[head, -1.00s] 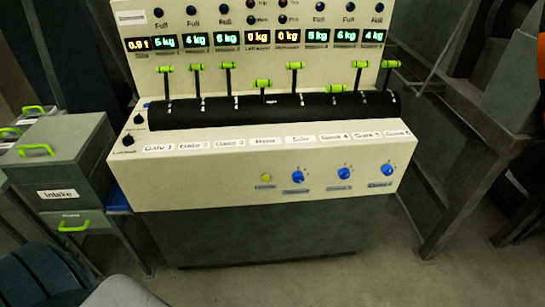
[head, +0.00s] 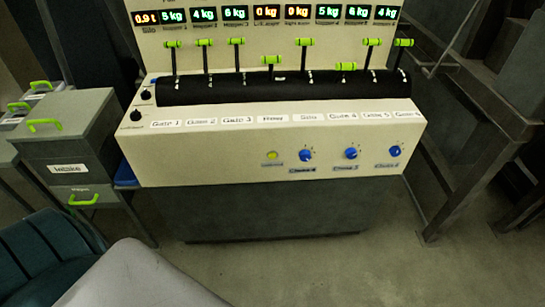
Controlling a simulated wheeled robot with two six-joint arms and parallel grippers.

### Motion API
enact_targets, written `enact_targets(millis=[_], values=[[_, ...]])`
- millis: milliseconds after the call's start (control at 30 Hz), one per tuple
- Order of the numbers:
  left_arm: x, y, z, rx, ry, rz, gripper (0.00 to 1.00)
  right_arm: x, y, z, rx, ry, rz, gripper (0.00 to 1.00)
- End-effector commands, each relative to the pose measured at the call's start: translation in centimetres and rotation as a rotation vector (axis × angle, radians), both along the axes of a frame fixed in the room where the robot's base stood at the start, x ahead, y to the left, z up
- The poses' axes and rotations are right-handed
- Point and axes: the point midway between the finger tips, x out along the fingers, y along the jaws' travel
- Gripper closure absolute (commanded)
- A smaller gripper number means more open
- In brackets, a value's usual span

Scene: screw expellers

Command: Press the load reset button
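The cream control console (head: 230,165) stands ahead in the head view. A small round yellow button (head: 273,155) is on its lower front face, left of three blue knobs (head: 352,153). A tiny label sits under the button, too blurred to read. Two black round controls, a lower one (head: 135,115) and an upper one (head: 146,95), are at the console's left end, and their labels are also unreadable. I cannot tell by label which one is the load reset button. Neither of my grippers is in view, and nothing touches the console.
Green-handled levers (head: 271,60) rise from a black curved panel below lit weight displays (head: 265,13). A grey intake box (head: 70,140) stands left. A teal ribbed object (head: 40,255) is at lower left. Dark metal framing (head: 470,150) stands right. Open floor (head: 340,270) lies in front.

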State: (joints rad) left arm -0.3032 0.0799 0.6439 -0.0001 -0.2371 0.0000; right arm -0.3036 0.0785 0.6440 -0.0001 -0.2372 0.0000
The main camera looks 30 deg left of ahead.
Motion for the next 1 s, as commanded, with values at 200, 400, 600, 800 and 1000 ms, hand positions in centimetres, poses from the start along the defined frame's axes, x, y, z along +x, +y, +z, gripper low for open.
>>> enact_targets(millis=[200, 400, 600, 800, 1000], values=[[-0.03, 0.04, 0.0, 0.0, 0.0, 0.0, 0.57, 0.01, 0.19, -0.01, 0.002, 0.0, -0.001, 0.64], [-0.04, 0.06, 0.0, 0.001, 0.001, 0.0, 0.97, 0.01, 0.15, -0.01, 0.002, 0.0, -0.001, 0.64], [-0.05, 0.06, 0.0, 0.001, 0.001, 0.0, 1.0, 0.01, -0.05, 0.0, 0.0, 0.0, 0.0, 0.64], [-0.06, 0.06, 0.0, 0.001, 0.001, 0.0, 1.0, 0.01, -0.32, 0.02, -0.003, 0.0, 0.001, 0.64], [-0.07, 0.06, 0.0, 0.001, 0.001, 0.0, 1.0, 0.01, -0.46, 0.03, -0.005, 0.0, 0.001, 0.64]])
